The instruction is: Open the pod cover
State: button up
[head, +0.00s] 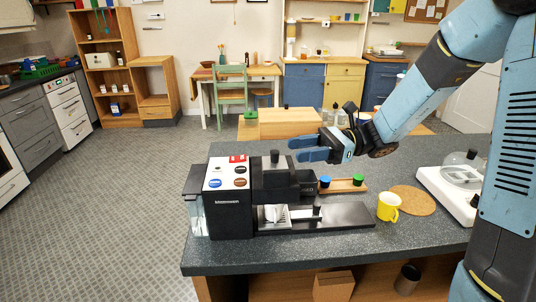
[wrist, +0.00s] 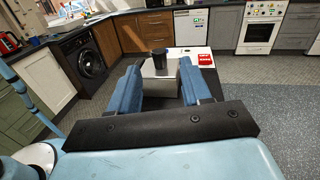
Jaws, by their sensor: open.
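The coffee machine (head: 228,195) stands on the dark counter, white-topped with several round buttons. Its pod cover (head: 272,180) is the dark head at its right side, with a black upright knob (head: 274,158) on top. The cover looks down. My gripper (head: 294,150) is open and empty, just right of the knob and slightly above it, fingers pointing left. In the wrist view the knob (wrist: 160,60) shows ahead, between the two blue fingers (wrist: 162,80) in the picture. I see no contact with it.
A yellow mug (head: 389,207) and a cork mat (head: 410,199) lie right of the machine. A wooden tray (head: 343,186) holds a blue and a green pod behind it. A white scale-like device (head: 448,190) stands at the far right. A white cup (head: 277,213) sits under the machine's head.

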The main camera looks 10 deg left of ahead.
aim_at(267, 162)
jog(key=x, duration=0.9)
jog(key=shift+c, duration=0.4)
jog(key=shift+d, duration=0.1)
grip_shut()
